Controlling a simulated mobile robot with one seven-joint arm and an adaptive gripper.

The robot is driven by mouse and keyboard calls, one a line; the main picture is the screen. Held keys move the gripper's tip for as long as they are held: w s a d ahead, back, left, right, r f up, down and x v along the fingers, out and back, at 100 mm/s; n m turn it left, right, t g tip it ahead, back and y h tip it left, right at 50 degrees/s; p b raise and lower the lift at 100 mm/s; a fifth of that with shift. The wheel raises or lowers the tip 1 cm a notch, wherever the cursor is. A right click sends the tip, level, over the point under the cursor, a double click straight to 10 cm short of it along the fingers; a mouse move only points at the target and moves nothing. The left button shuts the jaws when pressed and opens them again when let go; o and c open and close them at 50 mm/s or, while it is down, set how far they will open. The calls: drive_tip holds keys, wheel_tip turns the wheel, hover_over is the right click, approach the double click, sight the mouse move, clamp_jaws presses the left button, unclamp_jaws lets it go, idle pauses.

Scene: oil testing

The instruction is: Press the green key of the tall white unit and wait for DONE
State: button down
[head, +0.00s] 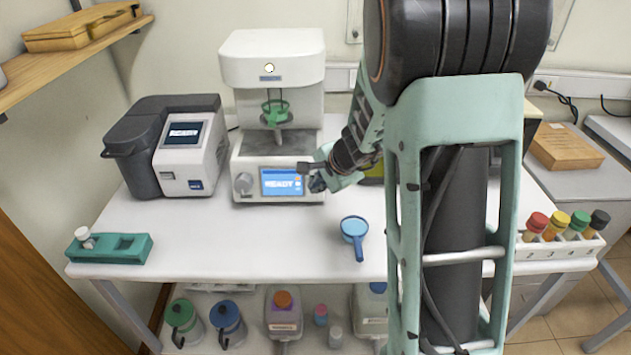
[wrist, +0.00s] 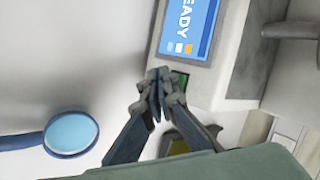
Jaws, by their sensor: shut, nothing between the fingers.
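The tall white unit (head: 272,62) stands at the back of the white table, with a blue screen (head: 282,182) reading READY. The screen also shows in the wrist view (wrist: 188,27). The green key (wrist: 181,78) is partly covered by my fingertips in the wrist view and hidden behind my gripper in the head view. My gripper (head: 308,173) is shut and empty, its tips at the unit's lower front, right of the screen. In the wrist view, the tips (wrist: 160,77) are right by the key; I cannot tell whether they touch it.
A grey-and-white analyser (head: 181,160) also reads READY, left of the unit. A teal holder (head: 122,248) is at the left edge, a rack of coloured-cap bottles (head: 560,245) at right.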

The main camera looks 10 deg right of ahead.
drive_tip(key=shift+w, duration=0.15)
drive_tip(key=shift+w+f, duration=0.1)
drive_tip(key=shift+w, duration=0.2)
drive_tip(key=shift+w+d+f, duration=0.1)
drive_tip(key=shift+w+d, duration=0.05)
drive_tip(key=shift+w, duration=0.25)
idle(0.6)
drive_tip(key=shift+s, duration=0.15)
drive_tip(key=shift+s+r+b, duration=0.2)
drive_tip(key=shift+s+b, duration=0.2)
drive_tip(key=shift+s, duration=0.3)
drive_tip(key=shift+s+a+r, duration=0.2)
drive_tip(key=shift+s, duration=0.6)
drive_tip(key=shift+s+a+r, duration=0.25)
drive_tip(key=shift+s, duration=0.5)
drive_tip(key=shift+s+a+r, duration=0.2)
drive_tip(key=shift+s, duration=0.6)
drive_tip(key=shift+d, duration=0.1)
